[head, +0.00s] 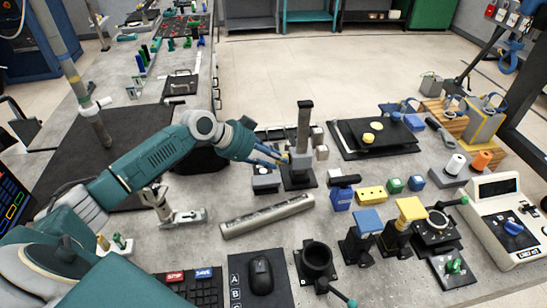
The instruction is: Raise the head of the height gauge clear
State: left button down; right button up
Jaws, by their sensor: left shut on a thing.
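The height gauge (304,126) stands upright near the middle of the table in the head view, with a dark column on a black base (299,182). Its head sits low on the column, close above the base, and is partly hidden by the gripper. My left gripper (277,157) reaches in from the left and is shut on the head at the column's left side. Its fingertips are small, so the exact contact is hard to see. My right gripper is not in view.
Small grey blocks (266,183) stand close around the gauge. A long grey bar (267,215) lies in front. Blue and yellow-topped fixtures (410,210) stand front right, beside a console (500,215).

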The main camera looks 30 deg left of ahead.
pick_arm(q)
notch_tip(320, 180, up, 10)
jog(key=p, duration=0.5)
jog(key=shift+a, duration=0.4)
jog(key=shift+w+f, duration=0.1)
jog(key=c, duration=1.5)
grip_release()
jog(key=shift+c, duration=0.2)
jog(key=shift+a+f, duration=0.2)
jog(key=shift+f, duration=0.05)
jog(key=v, duration=1.2)
jog(key=shift+d, duration=0.1)
